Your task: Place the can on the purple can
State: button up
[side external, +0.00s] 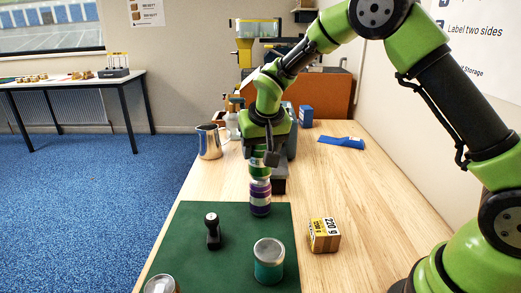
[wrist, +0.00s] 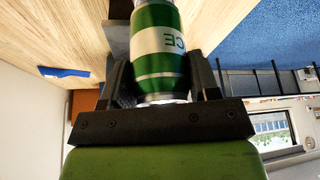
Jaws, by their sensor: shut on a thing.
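My gripper (side external: 259,152) is shut on a green can (side external: 259,171) with a white band. The wrist view shows this green can (wrist: 160,50) upright along the camera's line between the two black fingers (wrist: 163,82). In the side view the purple can (side external: 260,199), with a white band, stands upright at the back edge of the green mat, directly below the green can. The green can's lower end meets the purple can's top in the picture; I cannot tell whether they touch. The purple can is hidden in the wrist view.
On the green mat (side external: 188,240) stand a black stamp (side external: 212,232), a teal can (side external: 269,262) and another can (side external: 161,285) at the front left. A small carton (side external: 324,236) sits right of the mat. A metal jug (side external: 209,143) stands at the left edge.

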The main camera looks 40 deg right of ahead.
jog(key=shift+f, duration=0.25)
jog(key=shift+f, duration=0.15)
jog(key=o, duration=0.9)
jog(key=v, duration=1.3)
jog(key=shift+s+a+r+n+t+y, duration=0.25)
jog(key=shift+s+a+r+t+y, duration=0.25)
jog(key=shift+s, duration=3.3)
jog(key=shift+s+a+r+n+t+y, duration=0.3)
jog(key=shift+s+r+t+y, duration=0.45)
jog(key=shift+s, duration=3.05)
jog(key=shift+s+a+r+n+t+y, duration=0.15)
jog(key=shift+s+a+r+t+y, duration=0.45)
jog(key=shift+s, duration=3.2)
